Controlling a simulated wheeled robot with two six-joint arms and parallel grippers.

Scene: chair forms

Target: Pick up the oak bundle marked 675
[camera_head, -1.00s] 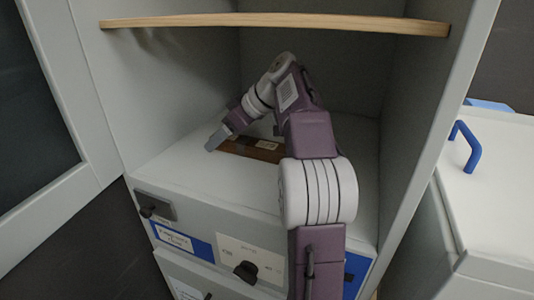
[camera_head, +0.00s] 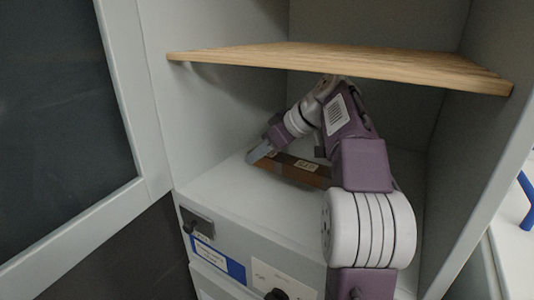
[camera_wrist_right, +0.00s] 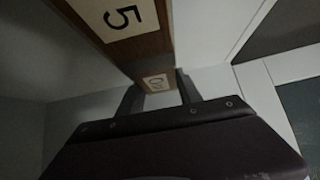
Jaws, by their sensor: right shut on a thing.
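The oak bundle (camera_head: 292,171) is a long brown wooden piece with a pale label, inside the cabinet below the wooden shelf. In the right wrist view, the bundle (camera_wrist_right: 142,49) runs away from the camera, with a large 5 readable on a near label and a smaller label further along. My right gripper (camera_head: 260,155) is shut on the bundle near its left end. Its two fingers (camera_wrist_right: 157,95) show on either side of the wood in the wrist view. My right arm hides the bundle's right end. I cannot tell whether it is clear of the surface. My left gripper is not in view.
A wooden shelf (camera_head: 340,62) spans the cabinet just above my right arm. Cabinet walls close in on both sides. An open glass door (camera_head: 120,110) stands at left. Drawers with dark knobs (camera_head: 197,222) and labels are below. A blue handle (camera_head: 525,200) is at far right.

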